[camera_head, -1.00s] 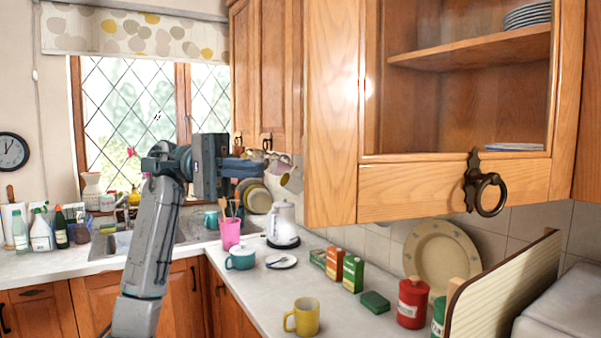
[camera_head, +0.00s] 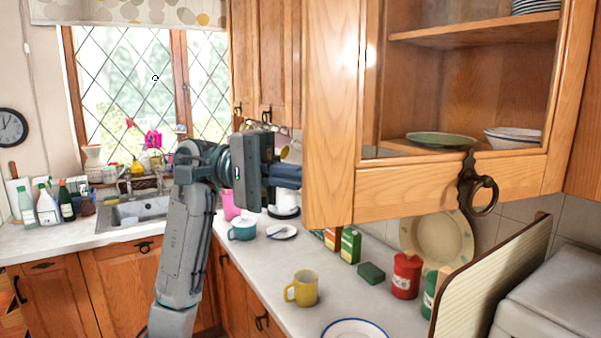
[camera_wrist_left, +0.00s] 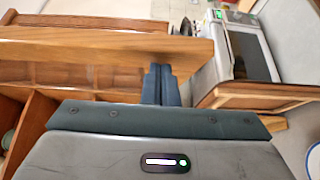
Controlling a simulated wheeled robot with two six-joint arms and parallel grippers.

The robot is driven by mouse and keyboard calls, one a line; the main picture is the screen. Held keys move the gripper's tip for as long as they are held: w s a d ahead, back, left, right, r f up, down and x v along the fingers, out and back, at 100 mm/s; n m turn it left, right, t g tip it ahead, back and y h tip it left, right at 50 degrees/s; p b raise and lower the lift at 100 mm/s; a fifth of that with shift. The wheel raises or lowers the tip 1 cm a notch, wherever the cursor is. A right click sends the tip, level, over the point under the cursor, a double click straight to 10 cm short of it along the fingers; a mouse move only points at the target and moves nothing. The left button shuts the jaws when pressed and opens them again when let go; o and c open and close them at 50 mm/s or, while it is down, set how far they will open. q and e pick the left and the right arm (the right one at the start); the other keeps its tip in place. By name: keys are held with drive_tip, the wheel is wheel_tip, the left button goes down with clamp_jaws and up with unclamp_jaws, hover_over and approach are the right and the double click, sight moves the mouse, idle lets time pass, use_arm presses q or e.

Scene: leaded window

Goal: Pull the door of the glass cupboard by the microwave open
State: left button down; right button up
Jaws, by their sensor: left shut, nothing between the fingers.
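The glass cupboard door (camera_head: 440,196) has a wooden frame and a dark ring handle (camera_head: 483,190) low on its right part. A green plate and bowls show through it. I cannot tell whether the door is fully shut or ajar. My left gripper (camera_head: 290,175) is shut and empty, at the left edge of the cupboard, well left of the handle. In the left wrist view its blue fingers (camera_wrist_left: 161,82) reach up to a long wooden panel (camera_wrist_left: 90,55); I cannot tell whether they touch. The microwave (camera_head: 555,305) is partly in view at lower right. My right gripper is not in view.
The counter below holds a yellow mug (camera_head: 302,288), a red canister (camera_head: 406,275), a blue-rimmed plate (camera_head: 355,330) and several boxes. An upright board (camera_head: 490,270) stands beside the microwave. Another wall cupboard (camera_head: 260,60) is at the left.

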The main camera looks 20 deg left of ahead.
sight(303, 192)
use_arm(q)
drive_tip(key=shift+n+t, duration=0.5)
drive_tip(key=shift+t, duration=0.3)
drive_tip(key=s, duration=0.1)
drive_tip(key=s+d+b, duration=0.2)
drive_tip(key=shift+s+d+f, duration=0.15)
drive_tip(key=shift+s+f, duration=0.1)
drive_tip(key=shift+s, duration=0.05)
drive_tip(key=s+d, duration=0.5)
drive_tip(key=s, duration=0.1)
drive_tip(key=shift+r+n+t+b, duration=0.25)
drive_tip(key=shift+n+t+b, duration=0.05)
drive_tip(key=shift+t+b, duration=0.1)
drive_tip(key=shift+a, duration=0.1)
